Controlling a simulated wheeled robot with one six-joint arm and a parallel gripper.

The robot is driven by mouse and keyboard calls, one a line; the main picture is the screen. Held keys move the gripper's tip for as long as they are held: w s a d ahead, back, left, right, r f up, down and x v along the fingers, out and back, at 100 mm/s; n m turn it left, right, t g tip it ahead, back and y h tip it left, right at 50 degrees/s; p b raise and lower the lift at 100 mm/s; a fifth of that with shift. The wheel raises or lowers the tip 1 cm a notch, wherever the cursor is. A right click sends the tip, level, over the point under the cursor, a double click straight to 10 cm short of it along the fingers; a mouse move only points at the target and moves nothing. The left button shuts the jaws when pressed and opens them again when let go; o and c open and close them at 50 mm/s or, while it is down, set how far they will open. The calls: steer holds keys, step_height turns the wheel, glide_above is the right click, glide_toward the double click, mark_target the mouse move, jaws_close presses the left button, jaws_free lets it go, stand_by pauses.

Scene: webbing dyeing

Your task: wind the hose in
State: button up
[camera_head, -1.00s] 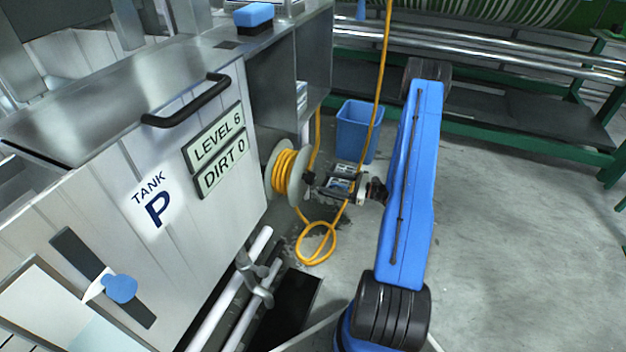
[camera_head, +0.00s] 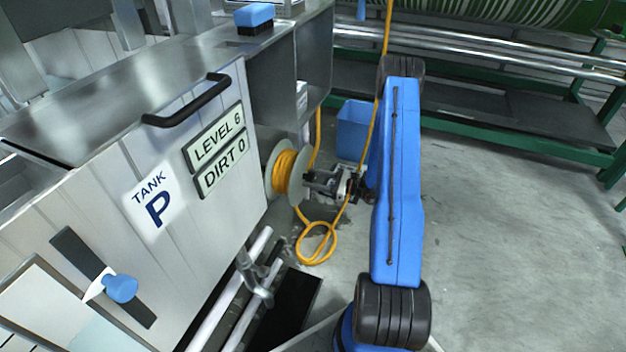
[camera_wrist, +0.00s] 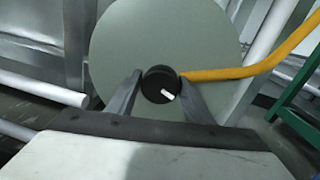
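The hose reel (camera_head: 308,165) is a pale disc with yellow hose (camera_head: 285,172) wound on its drum, beside the tank's right end. A loose yellow loop (camera_head: 317,243) lies on the floor below it. In the wrist view the reel's pale flange (camera_wrist: 205,45) fills the middle, with a round black knob (camera_wrist: 158,80) bearing a white mark. My gripper (camera_head: 312,181) is at the reel face. Its two fingers (camera_wrist: 160,82) lie close on either side of the knob. Whether they press on it I cannot tell.
The tank (camera_head: 60,240) with its "LEVEL 6" and "DIRT 0" signs stands at left. A blue bin (camera_head: 352,130) is behind the gripper. White pipes (camera_head: 232,290) run low in front of the tank. A green-framed rack (camera_head: 500,150) is at the back; floor at right is clear.

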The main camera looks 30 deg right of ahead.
steer(key=c, duration=0.5)
steer(key=shift+m, duration=0.3)
steer(key=m, duration=0.4)
steer(key=shift+s+f+m, duration=0.1)
steer(key=shift+m, duration=0.2)
steer(key=m+t, duration=0.1)
steer(key=m, duration=0.4)
steer(key=shift+m, duration=0.4)
steer(key=m, duration=0.6)
steer(key=shift+m+t, duration=0.3)
steer(key=shift+m, duration=0.1)
steer(key=m+h, duration=0.1)
steer(key=m, duration=0.4)
steer(key=shift+d+t, duration=0.1)
steer(key=shift+t, duration=0.2)
steer(key=shift+m, duration=0.3)
steer(key=shift+w, duration=0.2)
